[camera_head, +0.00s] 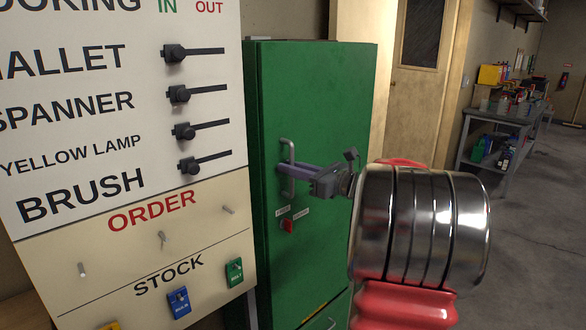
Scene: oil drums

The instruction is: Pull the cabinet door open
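The green cabinet (320,100) stands in the middle of the view, and its tall front door looks closed. A grey vertical bar handle (288,150) is on the door's left side. My gripper (284,172) comes in from the right, with its purple fingers at the handle's middle. The fingers overlap the handle in this view and cover part of it. I cannot tell whether they are closed around it or only beside it. Below the handle is a small red switch or latch (288,226) with two white labels.
A white and cream board (90,190) with black levers, pegs and coloured tags stands close on the left. A lower green drawer or door with a handle (322,324) is at the bottom. A cluttered workbench (505,121) is at the back right, with open floor (545,215) before it.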

